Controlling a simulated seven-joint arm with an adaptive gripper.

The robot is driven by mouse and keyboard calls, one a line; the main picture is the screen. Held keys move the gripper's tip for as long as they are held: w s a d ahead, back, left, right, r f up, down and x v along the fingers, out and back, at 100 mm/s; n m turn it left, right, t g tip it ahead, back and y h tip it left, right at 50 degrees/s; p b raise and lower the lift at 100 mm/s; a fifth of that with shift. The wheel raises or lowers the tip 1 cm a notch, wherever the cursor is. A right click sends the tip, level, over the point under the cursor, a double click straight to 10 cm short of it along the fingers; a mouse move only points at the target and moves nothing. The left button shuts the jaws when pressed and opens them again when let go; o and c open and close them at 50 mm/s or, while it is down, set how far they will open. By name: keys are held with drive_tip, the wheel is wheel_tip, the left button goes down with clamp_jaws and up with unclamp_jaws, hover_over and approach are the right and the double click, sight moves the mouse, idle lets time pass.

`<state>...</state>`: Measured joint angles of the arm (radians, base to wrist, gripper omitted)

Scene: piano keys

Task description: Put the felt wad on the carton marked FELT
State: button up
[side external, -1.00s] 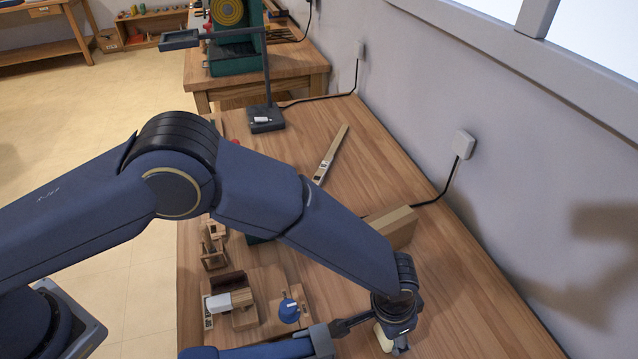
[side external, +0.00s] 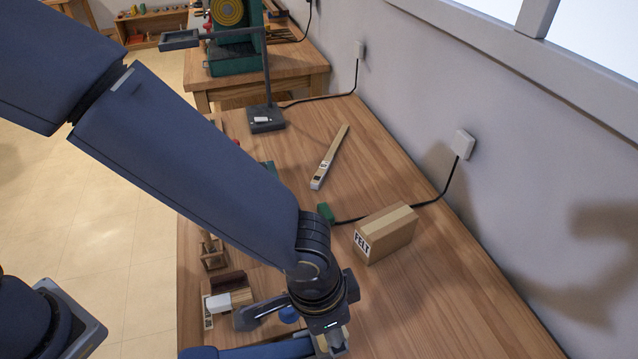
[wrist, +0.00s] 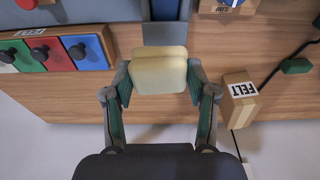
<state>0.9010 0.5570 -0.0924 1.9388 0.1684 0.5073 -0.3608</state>
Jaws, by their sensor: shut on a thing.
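The felt wad (wrist: 160,70) is a cream, soft-edged block with a crease across it. In the wrist view it sits between the fingers of my gripper (wrist: 158,84), which is shut on it. The carton marked FELT (side external: 387,234) is a brown box with a white label, standing on the bench to the right of my gripper (side external: 332,343) and farther back in the side view. It also shows right of the fingers in the wrist view (wrist: 238,105). The wad is apart from the carton. My wrist hides most of the wad in the side view.
A green block (side external: 326,212) sits on a black cable beside the carton. A long labelled wooden strip (side external: 331,157) lies farther back. Bench right of the carton is clear, up to the wall.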

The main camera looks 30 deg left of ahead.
drive_tip(key=shift+s+a+r, duration=0.35)
drive_tip(key=shift+s+a, duration=0.3)
drive_tip(key=shift+a, duration=0.05)
drive_tip(key=shift+s+a+r+m, duration=0.1)
drive_tip(key=shift+r+m, duration=0.1)
drive_tip(key=shift+m, duration=0.3)
drive_tip(key=w+a+r, duration=0.2)
drive_tip(key=w+r, duration=0.3)
drive_tip(key=w, duration=0.2)
drive_tip(key=w+a+r, duration=0.3)
drive_tip(key=w+r, duration=0.1)
drive_tip(key=w, duration=0.3)
hover_over(384, 233)
drive_tip(key=s+a, duration=0.1)
drive_tip(key=shift+n, duration=0.3)
wheel_tip(384, 233, down, 8)
drive_tip(key=shift+s+f, duration=0.1)
drive_tip(key=shift+s, duration=0.05)
drive_tip(key=shift+w+d+f, duration=0.15)
drive_tip(key=shift+w+f, duration=0.25)
drive_tip(key=shift+f, duration=0.05)
drive_tip(key=shift+w+d+f, duration=0.1)
drive_tip(key=shift+f, duration=1.65)
